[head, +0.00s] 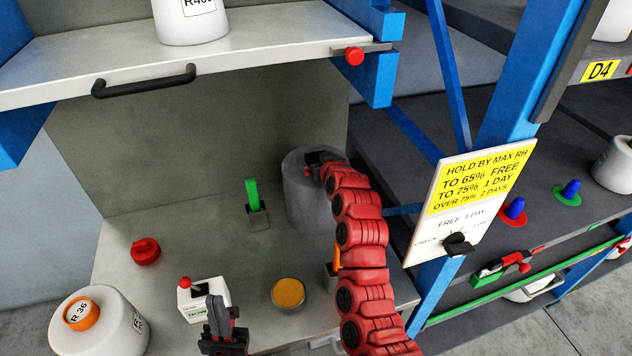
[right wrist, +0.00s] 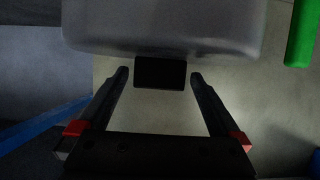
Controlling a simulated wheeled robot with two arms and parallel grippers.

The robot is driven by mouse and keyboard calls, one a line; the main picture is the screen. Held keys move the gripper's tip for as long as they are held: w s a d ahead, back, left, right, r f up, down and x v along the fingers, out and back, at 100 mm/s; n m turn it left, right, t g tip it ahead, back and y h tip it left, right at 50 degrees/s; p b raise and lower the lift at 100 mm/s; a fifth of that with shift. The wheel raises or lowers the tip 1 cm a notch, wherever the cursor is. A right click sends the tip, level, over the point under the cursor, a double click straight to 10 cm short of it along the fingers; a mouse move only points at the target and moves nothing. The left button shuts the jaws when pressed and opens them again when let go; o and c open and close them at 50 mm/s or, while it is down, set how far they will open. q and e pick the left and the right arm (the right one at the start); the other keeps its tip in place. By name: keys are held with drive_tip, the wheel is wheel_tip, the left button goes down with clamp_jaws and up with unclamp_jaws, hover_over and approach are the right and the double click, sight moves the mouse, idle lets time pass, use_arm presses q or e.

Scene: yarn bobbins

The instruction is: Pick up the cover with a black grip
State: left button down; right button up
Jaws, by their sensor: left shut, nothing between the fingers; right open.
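The cover (head: 303,200) is a grey, bell-like cylinder standing at the back right of the lower shelf. In the right wrist view its smooth grey body (right wrist: 165,32) fills the top, with its black grip (right wrist: 160,72) pointing towards me. My right gripper (head: 318,160) is at the top of the cover, partly hidden by its own red arm. In the right wrist view the right gripper (right wrist: 159,76) is open, a finger on each side of the grip with gaps between. My left gripper (head: 222,332) is shut and empty, low near the front of the shelf.
A white box with a red-tipped lever (head: 205,297) stands beside my left gripper. A red knob (head: 145,251), an orange-topped disc (head: 288,293) and a green bar in a holder (head: 253,197) stand on the shelf. A white bobbin (head: 98,330) is front left. An upper shelf (head: 250,55) overhangs.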

drive_tip(key=shift+x, duration=0.9)
drive_tip(key=shift+s, duration=0.1)
drive_tip(key=shift+c, duration=0.3)
clamp_jaws()
